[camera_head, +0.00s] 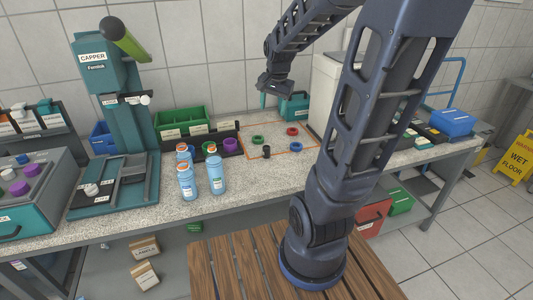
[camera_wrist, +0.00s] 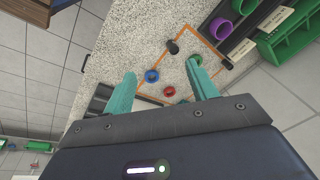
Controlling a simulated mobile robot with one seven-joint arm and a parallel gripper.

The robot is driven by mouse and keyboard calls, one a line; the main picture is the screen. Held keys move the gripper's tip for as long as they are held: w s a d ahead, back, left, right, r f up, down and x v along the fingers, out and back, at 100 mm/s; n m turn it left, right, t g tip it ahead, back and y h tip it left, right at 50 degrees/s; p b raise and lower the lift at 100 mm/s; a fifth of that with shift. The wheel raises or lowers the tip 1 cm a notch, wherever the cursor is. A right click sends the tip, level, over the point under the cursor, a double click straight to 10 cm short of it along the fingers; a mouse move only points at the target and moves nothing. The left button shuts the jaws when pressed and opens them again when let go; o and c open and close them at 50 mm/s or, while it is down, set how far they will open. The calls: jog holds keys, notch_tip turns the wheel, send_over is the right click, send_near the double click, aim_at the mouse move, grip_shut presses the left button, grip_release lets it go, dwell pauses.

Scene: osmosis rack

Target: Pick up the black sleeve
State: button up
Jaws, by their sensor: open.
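The black sleeve (camera_head: 266,152) is a small dark cylinder on the speckled counter, at the front edge of the orange-outlined area. It also shows in the wrist view (camera_wrist: 173,46), beyond my fingertips and between their lines. My gripper (camera_head: 263,100) hangs above the back of the outlined area, apart from the sleeve. In the wrist view, the teal fingers of my gripper (camera_wrist: 162,68) are spread wide with nothing held between them.
Blue (camera_head: 295,146), red (camera_head: 293,131) and green (camera_head: 257,139) rings lie around the outlined area. A dark rack with a purple ring (camera_head: 230,146) stands left. A white box (camera_head: 324,92) stands behind my arm.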

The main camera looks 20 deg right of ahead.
jog(key=w+f+m+g, duration=0.1)
jog(key=w+f+m, duration=0.4)
jog(key=w+f, duration=0.3)
jog(key=m+g, duration=0.2)
jog(key=m, duration=0.2)
send_near(267, 147)
jog(key=shift+a, duration=0.5)
jog(key=shift+w+f+m, duration=0.15)
jog(key=shift+f+m, duration=0.25)
jog(key=shift+f, duration=0.25)
notch_tip(267, 147, down, 5)
jog(key=f, duration=0.4)
jog(key=shift+s+d, duration=0.2)
jog(key=shift+d, duration=0.15)
jog(key=shift+f, duration=0.7)
jog(key=c, duration=1.1)
